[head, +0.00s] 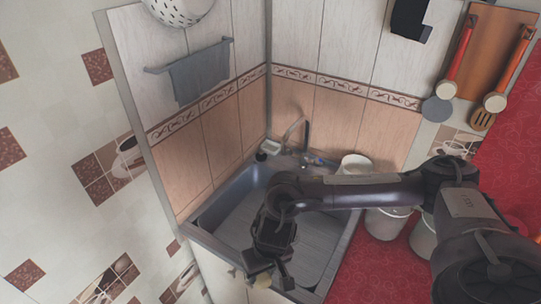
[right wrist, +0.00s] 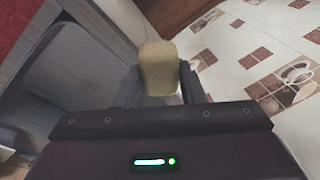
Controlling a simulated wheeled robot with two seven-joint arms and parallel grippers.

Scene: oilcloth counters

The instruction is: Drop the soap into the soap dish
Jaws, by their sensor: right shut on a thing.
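The soap is a pale tan block (right wrist: 158,66), held between the two fingers of my right gripper (right wrist: 160,88) in the right wrist view. In the head view, my right gripper (head: 268,274) is over the near edge of the sink (head: 228,203), pointing down. A tan bit of the soap (head: 262,282) shows beside its fingers there. I cannot make out a soap dish for certain; a small pale and dark item (head: 268,149) stands at the sink's back corner. My left gripper is not in view.
A faucet (head: 303,132) rises behind the sink. White containers (head: 388,222) stand on the red counter (head: 373,268) to the right, under my right arm. A tiled wall (head: 205,150) borders the sink on the left. The patterned floor is open at left.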

